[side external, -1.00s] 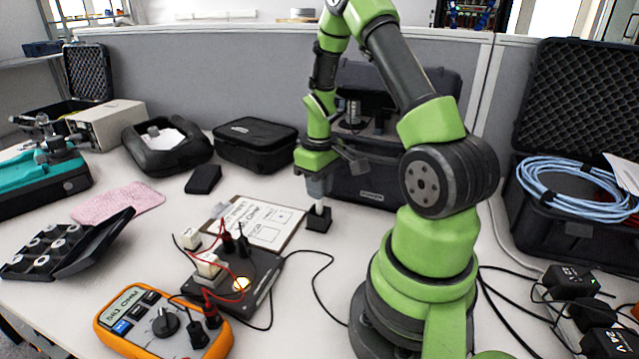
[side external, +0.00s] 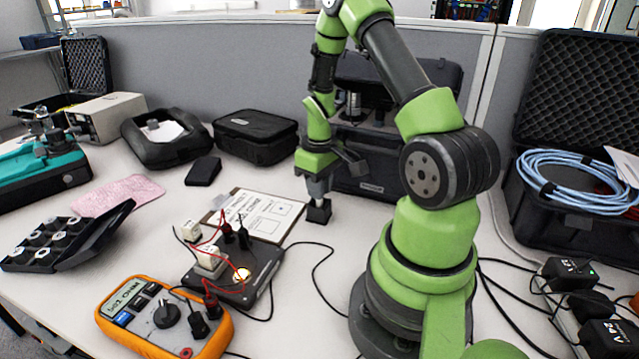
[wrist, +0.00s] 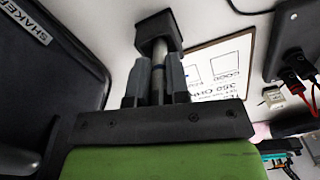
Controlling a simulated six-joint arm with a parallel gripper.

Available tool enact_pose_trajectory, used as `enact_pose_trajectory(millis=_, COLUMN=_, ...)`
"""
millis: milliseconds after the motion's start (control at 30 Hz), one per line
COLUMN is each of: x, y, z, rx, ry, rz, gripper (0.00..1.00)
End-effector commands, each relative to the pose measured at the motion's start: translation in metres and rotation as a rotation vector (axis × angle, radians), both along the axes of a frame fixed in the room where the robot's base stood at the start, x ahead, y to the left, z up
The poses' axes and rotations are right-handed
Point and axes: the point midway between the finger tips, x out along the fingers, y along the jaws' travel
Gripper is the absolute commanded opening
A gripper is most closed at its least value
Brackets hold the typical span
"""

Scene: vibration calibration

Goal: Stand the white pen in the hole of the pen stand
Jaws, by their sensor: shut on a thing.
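The white pen (wrist: 158,72) is upright between the fingers of my gripper (side external: 318,195), which is shut on it. In the wrist view the fingers of my gripper (wrist: 157,80) sit on either side of the pen, which looks grey in shadow with a dark band. The pen stand (side external: 319,213) is a small black block directly below my gripper. In the wrist view the pen's lower end meets the pen stand (wrist: 152,24) and seems to go into it; the hole itself is hidden. Little of the pen shows in the side view.
A clipboard with paper (side external: 262,217) lies just left of the stand. A black box with red and black leads (side external: 232,272) and an orange meter (side external: 165,318) are nearer the front. A black case (side external: 370,170) stands behind the stand. A cable runs across the table in front.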

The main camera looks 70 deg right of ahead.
Motion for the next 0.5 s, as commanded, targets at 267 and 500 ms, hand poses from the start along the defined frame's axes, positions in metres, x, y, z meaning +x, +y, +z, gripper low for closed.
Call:
enact_pose_trajectory(millis=267, x=0.0002, y=-0.0001, z=-0.0028, rx=0.0, ry=-0.001, rz=0.0, gripper=0.0)
enact_pose_trajectory(millis=500, x=0.0001, y=0.0, z=-0.0027, rx=0.0, ry=-0.001, rz=0.0, gripper=0.27)
